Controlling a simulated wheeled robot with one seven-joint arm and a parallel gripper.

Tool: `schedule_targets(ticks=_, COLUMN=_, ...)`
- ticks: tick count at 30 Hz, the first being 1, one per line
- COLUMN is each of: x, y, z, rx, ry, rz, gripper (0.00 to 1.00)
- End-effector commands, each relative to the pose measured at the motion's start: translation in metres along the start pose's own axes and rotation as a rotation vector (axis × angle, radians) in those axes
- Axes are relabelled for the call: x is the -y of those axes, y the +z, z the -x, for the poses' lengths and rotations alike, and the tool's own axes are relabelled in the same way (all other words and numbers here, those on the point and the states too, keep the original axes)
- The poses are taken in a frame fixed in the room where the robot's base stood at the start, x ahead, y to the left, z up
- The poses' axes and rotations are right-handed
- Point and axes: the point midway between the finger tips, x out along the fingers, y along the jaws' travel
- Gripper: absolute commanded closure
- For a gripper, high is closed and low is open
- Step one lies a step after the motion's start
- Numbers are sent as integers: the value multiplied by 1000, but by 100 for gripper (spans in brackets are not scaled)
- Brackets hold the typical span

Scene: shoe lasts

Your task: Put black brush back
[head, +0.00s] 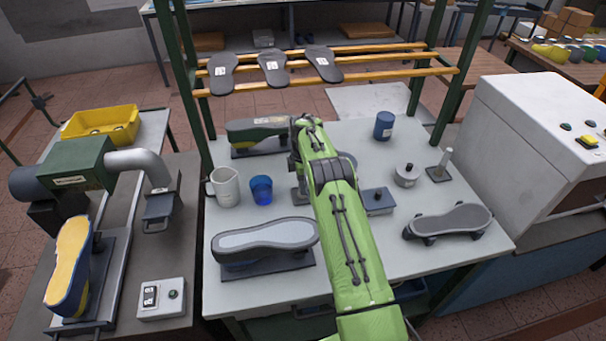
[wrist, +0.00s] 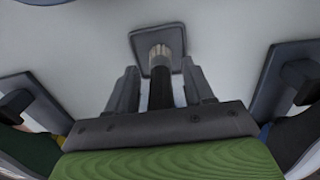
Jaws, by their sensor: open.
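In the wrist view, a brush with a black handle (wrist: 161,92) and a pale, ribbed end (wrist: 160,56) is at a dark square plate (wrist: 145,38) on the light tabletop. My gripper (wrist: 160,82) is open, with one finger on each side of the black handle. A gap shows beside the handle, and I cannot tell whether either finger touches it. In the head view, my green arm hides most of the gripper and the brush. A small grey plate (head: 300,195) partly shows beside the arm.
Shoe lasts stand on the table at the back left (head: 257,130) and front left (head: 265,240). A mug (head: 225,187) and blue cup (head: 261,190) are left of my arm.

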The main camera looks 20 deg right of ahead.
Motion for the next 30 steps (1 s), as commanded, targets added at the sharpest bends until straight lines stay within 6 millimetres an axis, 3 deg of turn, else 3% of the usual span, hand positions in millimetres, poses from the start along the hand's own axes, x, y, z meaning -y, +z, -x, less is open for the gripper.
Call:
schedule_targets(ticks=5, x=-2, y=0, z=34, rx=0, ry=6, rz=1, gripper=48)
schedule_targets(ticks=15, x=-2, y=0, z=135, rx=-1, ry=3, rz=0, gripper=48)
schedule_targets(ticks=23, x=-1, y=-1, z=162, rx=-1, ry=2, rz=-4, gripper=48)
schedule_targets(ticks=25, x=0, y=-4, z=177, rx=-3, ry=16, rz=-32, gripper=48)
schedule_targets(ticks=30, x=26, y=-24, z=258, rx=-23, ry=88, rz=-227, gripper=48)
